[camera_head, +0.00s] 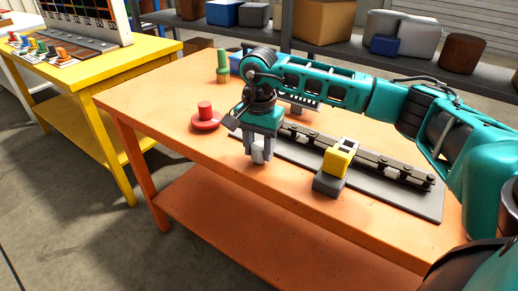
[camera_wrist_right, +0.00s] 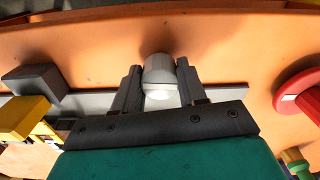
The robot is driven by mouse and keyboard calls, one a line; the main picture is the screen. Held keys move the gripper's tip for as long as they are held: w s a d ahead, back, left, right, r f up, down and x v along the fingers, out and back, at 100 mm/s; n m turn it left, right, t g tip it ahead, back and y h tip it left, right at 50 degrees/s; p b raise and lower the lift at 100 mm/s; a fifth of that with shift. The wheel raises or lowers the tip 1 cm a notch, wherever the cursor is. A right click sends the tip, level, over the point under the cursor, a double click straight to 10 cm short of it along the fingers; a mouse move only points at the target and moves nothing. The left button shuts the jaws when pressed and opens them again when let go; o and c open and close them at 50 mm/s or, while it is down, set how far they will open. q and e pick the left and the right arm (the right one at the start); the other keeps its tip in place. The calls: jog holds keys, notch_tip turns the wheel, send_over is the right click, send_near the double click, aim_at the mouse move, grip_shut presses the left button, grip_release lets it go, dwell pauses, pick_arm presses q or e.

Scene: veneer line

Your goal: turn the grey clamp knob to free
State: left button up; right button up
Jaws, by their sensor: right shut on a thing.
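The grey clamp knob (camera_wrist_right: 158,68) is pale and rounded, and sits between the two dark fingers of my right gripper (camera_wrist_right: 159,78) in the right wrist view. In the head view my right gripper (camera_head: 258,158) points down near the front edge of the orange table, shut on the knob. The fingers hide much of the knob there, and its pointing direction cannot be read. My left gripper is not in view.
A red round knob (camera_head: 205,119) stands left of the gripper, with a green peg (camera_head: 222,66) behind. To the right, a yellow block on a dark grey base (camera_head: 329,185) stands before a dark rail (camera_head: 370,160) on a grey plate (camera_head: 425,206). The table's front left is clear.

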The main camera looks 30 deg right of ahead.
aim_at(259, 146)
jog(key=shift+n, duration=0.6)
jog(key=o, duration=1.1)
jog(key=shift+c, duration=0.2)
jog(key=shift+r, duration=0.15)
notch_tip(259, 146, up, 13)
jog(key=shift+p, duration=0.3)
